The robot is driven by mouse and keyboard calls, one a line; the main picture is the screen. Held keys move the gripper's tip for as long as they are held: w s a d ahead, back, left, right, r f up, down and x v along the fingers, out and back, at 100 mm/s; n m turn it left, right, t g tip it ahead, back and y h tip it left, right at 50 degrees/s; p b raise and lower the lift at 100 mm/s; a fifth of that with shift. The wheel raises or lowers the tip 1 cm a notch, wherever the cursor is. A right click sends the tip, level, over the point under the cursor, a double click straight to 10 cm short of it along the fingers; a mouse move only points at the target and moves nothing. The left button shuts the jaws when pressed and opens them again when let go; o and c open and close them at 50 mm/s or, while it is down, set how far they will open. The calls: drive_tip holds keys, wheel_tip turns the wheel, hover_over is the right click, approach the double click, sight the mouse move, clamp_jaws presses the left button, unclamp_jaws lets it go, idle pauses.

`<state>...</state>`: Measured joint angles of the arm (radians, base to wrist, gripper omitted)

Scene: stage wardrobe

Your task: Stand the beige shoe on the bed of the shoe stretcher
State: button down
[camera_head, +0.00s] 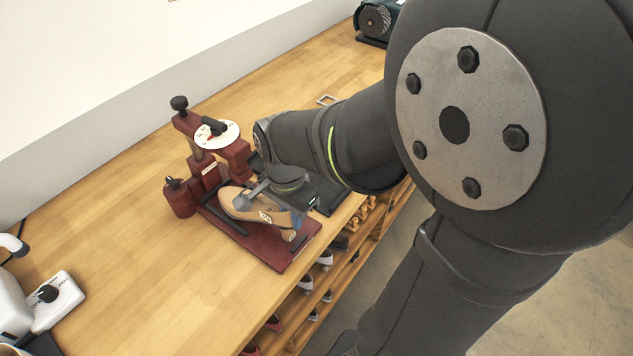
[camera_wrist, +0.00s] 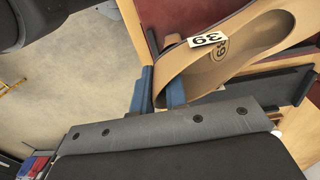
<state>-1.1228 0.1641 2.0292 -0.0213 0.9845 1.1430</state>
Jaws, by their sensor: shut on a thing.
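The beige shoe (camera_head: 246,205) is at the red bed (camera_head: 262,238) of the shoe stretcher, low over it or on it; I cannot tell whether its sole touches. In the wrist view the shoe (camera_wrist: 225,62) shows its open inside and a white tag reading 39. My gripper (camera_wrist: 160,92) has blue fingertips, one inside and one outside the shoe's rim, shut on it. In the head view my gripper (camera_head: 290,205) is at the shoe's right end, partly hidden by its own body. The shoe stretcher (camera_head: 208,160) has a white dial and a dark knob on top.
A dark machine (camera_head: 377,20) stands at the back. Shelves with several shoes (camera_head: 308,283) lie below the bench's front edge. The bench left of the stretcher is clear.

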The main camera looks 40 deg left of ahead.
drive_tip(key=shift+f, duration=0.1)
drive_tip(key=c, duration=1.4)
unclamp_jaws()
drive_tip(key=shift+o, duration=0.2)
wheel_tip(320, 180, up, 17)
drive_tip(key=shift+a+r, duration=0.2)
drive_tip(key=shift+a, duration=0.15)
drive_tip(key=f, duration=1.7)
drive_tip(key=shift+d+f, duration=0.3)
drive_tip(key=shift+d, duration=0.05)
drive_tip(key=shift+r, duration=0.1)
